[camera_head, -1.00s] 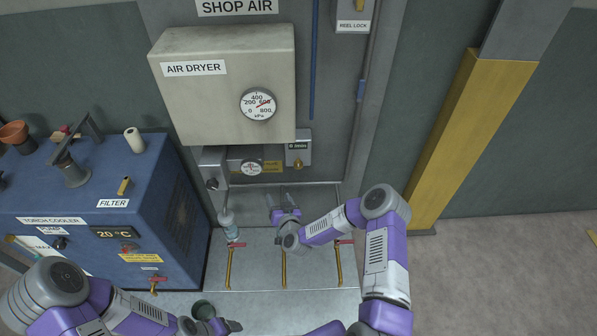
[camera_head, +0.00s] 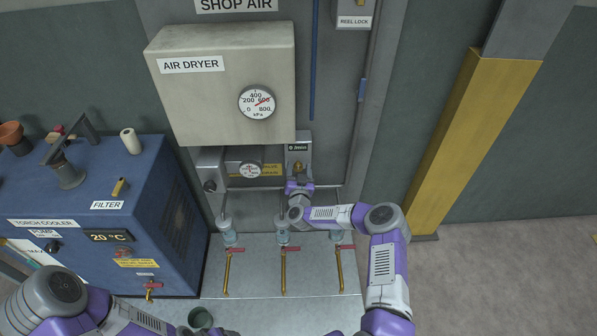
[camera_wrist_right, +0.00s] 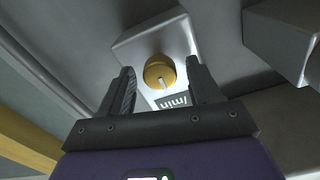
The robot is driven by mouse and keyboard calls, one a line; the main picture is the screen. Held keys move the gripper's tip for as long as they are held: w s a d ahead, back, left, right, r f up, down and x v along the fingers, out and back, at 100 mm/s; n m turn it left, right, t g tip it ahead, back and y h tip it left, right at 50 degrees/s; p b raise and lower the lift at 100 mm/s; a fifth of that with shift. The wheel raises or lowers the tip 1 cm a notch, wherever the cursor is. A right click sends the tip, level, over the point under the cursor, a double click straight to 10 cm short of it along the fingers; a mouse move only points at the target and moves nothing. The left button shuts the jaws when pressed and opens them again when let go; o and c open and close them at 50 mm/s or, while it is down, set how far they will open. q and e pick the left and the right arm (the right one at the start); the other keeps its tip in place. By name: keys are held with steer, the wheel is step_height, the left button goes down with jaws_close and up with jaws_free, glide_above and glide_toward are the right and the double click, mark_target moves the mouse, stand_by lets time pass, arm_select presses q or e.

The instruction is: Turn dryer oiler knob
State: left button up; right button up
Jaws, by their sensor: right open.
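The oiler knob (camera_wrist_right: 160,72) is a round brass-coloured knob with a pale pointer line, on a light grey box (camera_wrist_right: 128,47) marked "/min". In the head view the knob (camera_head: 298,167) shows below the box's small dark label (camera_head: 298,147), partly covered by my right gripper (camera_head: 298,181). My right gripper (camera_wrist_right: 160,70) is open in the right wrist view, one finger on each side of the knob, with visible gaps; contact does not show. My left arm is at the bottom left; its gripper (camera_head: 208,331) is partly cut off by the frame edge.
The air dryer box (camera_head: 222,100) with a gauge hangs above. Below are several bottles and red-handled brass valves (camera_head: 284,270). The blue torch cooler (camera_head: 150,215) stands left; open floor lies right.

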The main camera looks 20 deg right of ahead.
steer(key=c, duration=1)
steer(key=shift+c, duration=0.2)
steer(key=shift+m, duration=0.4)
steer(key=m+b, duration=0.1)
steer(key=m, duration=0.2)
steer(key=shift+m+b, duration=0.35)
steer(key=shift+m, duration=0.05)
steer(key=m, duration=0.3)
steer(key=shift+m, duration=0.3)
steer(key=m, duration=0.6)
steer(key=shift+f, duration=0.1)
steer(key=m, duration=0.5)
steer(key=shift+m, duration=0.4)
